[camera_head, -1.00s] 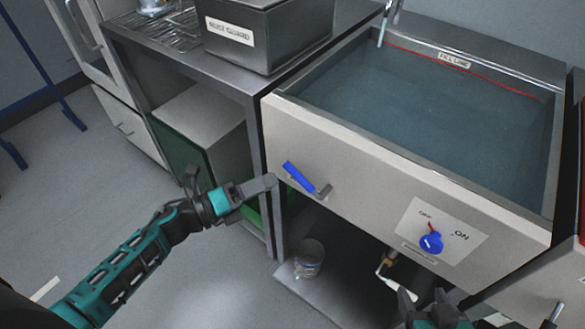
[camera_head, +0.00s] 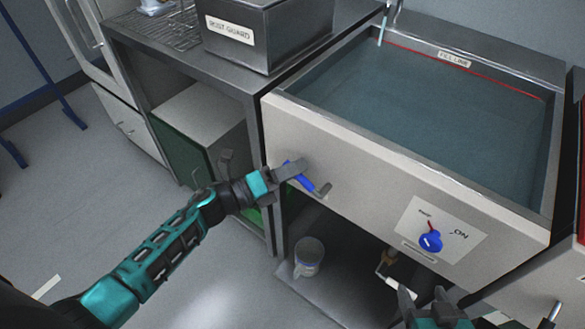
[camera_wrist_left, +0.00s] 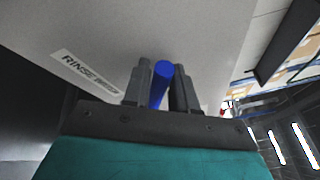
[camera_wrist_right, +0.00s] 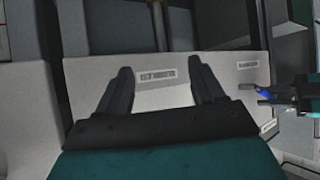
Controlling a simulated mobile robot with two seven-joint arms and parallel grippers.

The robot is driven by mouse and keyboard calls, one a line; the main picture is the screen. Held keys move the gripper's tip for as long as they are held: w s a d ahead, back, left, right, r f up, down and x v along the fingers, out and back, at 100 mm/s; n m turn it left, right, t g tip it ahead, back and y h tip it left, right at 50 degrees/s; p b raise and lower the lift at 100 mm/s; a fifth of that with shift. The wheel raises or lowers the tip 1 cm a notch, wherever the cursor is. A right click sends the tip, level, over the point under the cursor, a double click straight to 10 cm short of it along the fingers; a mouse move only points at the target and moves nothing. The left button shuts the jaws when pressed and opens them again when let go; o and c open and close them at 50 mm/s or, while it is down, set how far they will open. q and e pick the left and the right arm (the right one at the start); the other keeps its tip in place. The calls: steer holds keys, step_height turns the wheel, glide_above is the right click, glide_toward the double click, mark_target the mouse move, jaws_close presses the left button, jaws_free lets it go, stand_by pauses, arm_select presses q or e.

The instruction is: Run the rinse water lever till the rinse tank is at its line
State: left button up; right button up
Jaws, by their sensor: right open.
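The rinse water lever is a blue handle (camera_head: 303,178) on the tank's front panel, slanting up to the left from its grey pivot. It also shows in the left wrist view (camera_wrist_left: 160,84), beside a "RINSE" label. My left gripper (camera_head: 303,167) is at the lever's upper end, its fingers close on both sides. The rinse tank (camera_head: 350,135) holds blue-grey water (camera_head: 430,105). A red fill line (camera_head: 500,82) runs along its back wall, with the water surface close below it. A pale spout or stream (camera_head: 383,27) shows at the back. My right gripper (camera_wrist_right: 163,90) is open and empty below the panel.
A blue knob (camera_head: 430,241) with a red pointer sits on an OFF/ON plate on the panel's right. A "RUST GUARD" bin (camera_head: 270,40) stands on the bench left of the tank. A small container (camera_head: 308,258) is on the lower shelf.

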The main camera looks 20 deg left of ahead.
arm_select(q)
jaws_close()
arm_select(e)
steer(key=shift+r, duration=0.1)
steer(key=shift+a, duration=0.1)
arm_select(q)
steer(key=shift+f+b, duration=0.25)
steer(key=shift+b, duration=0.1)
steer(key=f+n+b, duration=0.1)
steer(key=n+b, duration=0.1)
steer(key=f+n+t+b, duration=0.1)
steer(key=n+b, duration=0.1)
steer(key=f+n+t+h+b, duration=0.1)
steer(key=b, duration=0.1)
steer(key=shift+w+a+f+n, duration=0.15)
steer(key=shift+a+f+n, duration=0.1)
steer(key=shift+a+n, duration=0.15)
arm_select(e)
steer(key=shift+y, duration=0.5)
steer(key=f, duration=0.1)
steer(key=w+a+f, duration=0.1)
steer(key=a+f, duration=0.1)
steer(key=shift+w+a, duration=0.2)
steer(key=shift+w, duration=0.1)
arm_select(q)
steer(key=shift+o, duration=1.8)
jaws_free()
arm_select(e)
steer(key=shift+s+f, duration=0.1)
steer(key=shift+s, duration=0.05)
